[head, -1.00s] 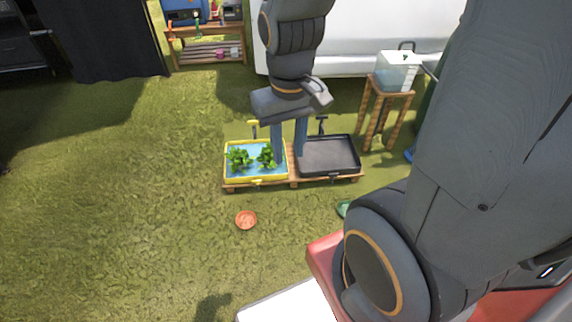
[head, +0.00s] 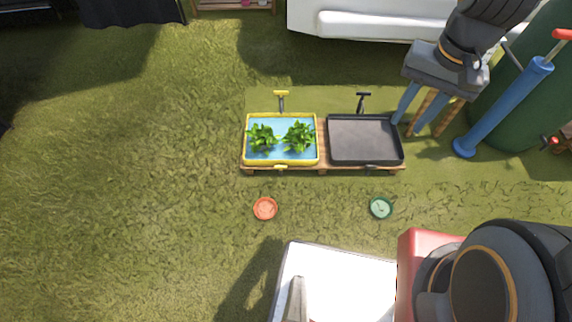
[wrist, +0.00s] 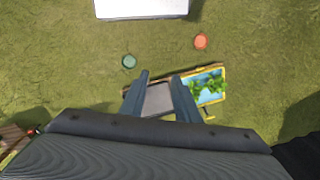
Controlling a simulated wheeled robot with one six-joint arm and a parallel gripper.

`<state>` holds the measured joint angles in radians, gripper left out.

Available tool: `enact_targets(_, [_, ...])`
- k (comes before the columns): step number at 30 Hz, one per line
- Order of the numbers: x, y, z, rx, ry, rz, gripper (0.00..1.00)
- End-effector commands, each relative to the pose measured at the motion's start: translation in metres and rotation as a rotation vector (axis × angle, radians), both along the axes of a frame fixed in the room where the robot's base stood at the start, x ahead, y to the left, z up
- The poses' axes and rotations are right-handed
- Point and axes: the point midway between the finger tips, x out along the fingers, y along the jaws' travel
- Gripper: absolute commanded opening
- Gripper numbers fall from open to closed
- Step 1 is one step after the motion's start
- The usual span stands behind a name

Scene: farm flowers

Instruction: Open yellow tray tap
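The yellow tray (head: 247,150) holds blue water and two leafy green plants, and stands on a low wooden pallet. A T-shaped tap with a yellow handle (head: 281,93) stands upright behind its back edge. A small yellow fitting (head: 281,166) sits on its front edge. My gripper (head: 407,124) is open and empty, to the right of the black tray and well away from the yellow tap. In the wrist view, my open fingers (wrist: 160,75) cross in front of the black tray, with the yellow tray (wrist: 224,91) to their right.
The black tray (head: 365,140) stands beside the yellow one, with a black T-handle (head: 362,97) behind it. An orange dish (head: 265,209) and a green dish (head: 381,208) lie in front. A blue pipe (head: 505,105) and a dark green barrel stand at right. Grass at left is clear.

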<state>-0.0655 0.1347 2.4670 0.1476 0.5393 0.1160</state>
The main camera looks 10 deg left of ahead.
Motion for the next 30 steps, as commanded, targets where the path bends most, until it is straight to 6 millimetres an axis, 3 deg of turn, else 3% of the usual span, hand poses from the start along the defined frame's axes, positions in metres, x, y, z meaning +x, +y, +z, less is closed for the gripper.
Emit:
enact_targets(1, [0.015,0.01,-0.03,0.014,0.009,-0.034,0.29])
enact_targets(15, [0.106,0.105,-0.2,0.128,0.099,-0.393,0.29])
enact_targets(30, [0.176,0.213,-0.403,0.198,0.227,-0.78,0.29])
